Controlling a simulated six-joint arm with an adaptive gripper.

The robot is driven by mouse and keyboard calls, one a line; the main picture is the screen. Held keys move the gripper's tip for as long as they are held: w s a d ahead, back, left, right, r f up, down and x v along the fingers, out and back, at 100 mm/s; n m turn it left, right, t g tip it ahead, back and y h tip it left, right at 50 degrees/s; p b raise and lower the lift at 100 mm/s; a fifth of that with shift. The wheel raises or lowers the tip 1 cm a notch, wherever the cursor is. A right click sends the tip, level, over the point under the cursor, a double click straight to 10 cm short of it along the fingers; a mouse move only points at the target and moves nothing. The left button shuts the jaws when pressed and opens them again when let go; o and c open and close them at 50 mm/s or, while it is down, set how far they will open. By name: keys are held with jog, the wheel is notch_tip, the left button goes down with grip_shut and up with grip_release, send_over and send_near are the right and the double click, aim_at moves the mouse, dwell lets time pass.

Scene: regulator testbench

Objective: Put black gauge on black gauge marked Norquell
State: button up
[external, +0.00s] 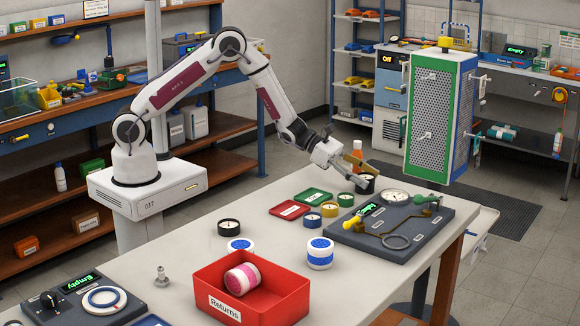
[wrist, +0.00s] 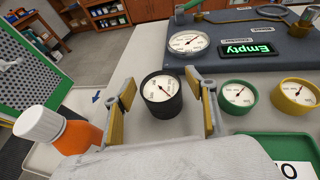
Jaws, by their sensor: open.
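A black gauge (external: 367,184) with a white dial stands on the table at the end of my arm. In the wrist view this black gauge (wrist: 161,97) sits between the fingers of my gripper (wrist: 162,84). The fingers are open, with a gap visible on each side of the gauge. My gripper also shows in the external view (external: 357,173), low over the table. A second black gauge (external: 229,227) stands nearer the front of the table, away from my gripper. The dial markings are too small to read, so I cannot tell which one is marked Norquell.
An orange bottle (wrist: 78,136) with a white cap stands close left of my gripper. Green (wrist: 237,96) and yellow (wrist: 296,94) gauges stand to the right. The dark test panel (external: 376,238) has a dial and "Empty" display. A red Returns bin (external: 285,301) holds a pink-and-white roll.

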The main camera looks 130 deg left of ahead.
jog(key=shift+r, duration=0.15)
jog(key=shift+s+r, duration=0.2)
jog(key=shift+s, duration=0.2)
jog(key=shift+v, duration=5.55)
jog(key=shift+d+r, duration=0.1)
jog(key=s+d+r+n+g+y, duration=0.1)
jog(key=s+d+r+n+g, duration=0.1)
jog(key=d+r+n, duration=0.6)
jog(key=s+d+r+n+g+y, duration=0.1)
jog(key=s+d+r+n+g, duration=0.1)
jog(key=d+r+n, duration=0.7)
jog(key=s+d+f+n+g+h, duration=0.1)
jog(key=s+d+n+g+h, duration=0.2)
jog(key=s+d+n, duration=1.3)
jog(key=s+d+h, duration=0.1)
jog(key=s+d, duration=0.4)
jog(key=shift+s+d+f+n+g+h, duration=0.3)
jog(key=shift+s+d+f+n+g, duration=0.1)
